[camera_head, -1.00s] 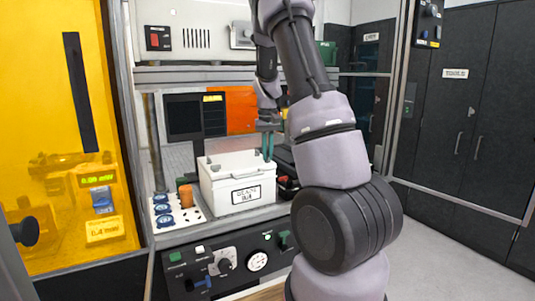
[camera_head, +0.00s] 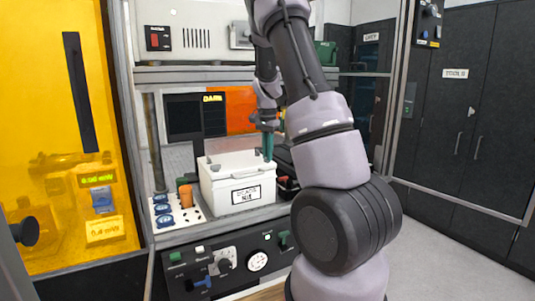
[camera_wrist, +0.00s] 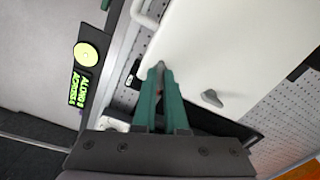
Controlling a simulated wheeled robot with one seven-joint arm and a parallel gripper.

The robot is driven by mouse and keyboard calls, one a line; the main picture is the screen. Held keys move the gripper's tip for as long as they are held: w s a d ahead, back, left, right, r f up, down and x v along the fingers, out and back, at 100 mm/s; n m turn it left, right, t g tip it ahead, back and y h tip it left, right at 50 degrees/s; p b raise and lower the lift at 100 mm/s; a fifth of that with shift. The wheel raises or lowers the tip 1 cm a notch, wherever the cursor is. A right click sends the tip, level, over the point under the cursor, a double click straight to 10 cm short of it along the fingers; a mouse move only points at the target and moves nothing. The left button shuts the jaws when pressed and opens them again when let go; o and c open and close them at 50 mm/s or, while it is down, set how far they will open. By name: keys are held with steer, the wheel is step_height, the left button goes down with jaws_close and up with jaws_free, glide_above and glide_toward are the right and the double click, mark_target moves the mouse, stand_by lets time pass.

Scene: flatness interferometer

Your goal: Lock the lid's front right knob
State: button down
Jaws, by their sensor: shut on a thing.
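The white box with its lid (camera_head: 228,164) sits on the bench in the head view, with a label and handle on its front. My gripper (camera_head: 268,160) points down at the lid's right front corner. In the wrist view, its green fingers (camera_wrist: 160,68) converge on a small grey knob (camera_wrist: 160,64) near the lid's corner, shut on it. The fingers hide most of this knob, so I cannot tell which way it is turned. Another grey knob (camera_wrist: 211,98) stands free on the white lid (camera_wrist: 215,50) further along the same end.
A perforated white plate with blue-topped items (camera_head: 162,209) and an orange cup (camera_head: 186,195) stand left of the box. Dark items (camera_head: 288,186) lie close on its right. A monitor (camera_head: 184,117) stands behind. A control panel (camera_head: 225,265) fills the bench front.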

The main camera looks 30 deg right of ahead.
steer(key=shift+m, duration=1.9)
steer(key=c, duration=1)
jaws_free()
steer(key=shift+o, duration=0.2)
steer(key=shift+r, duration=0.15)
step_height(320, 180, up, 11)
steer(key=shift+f, duration=0.2)
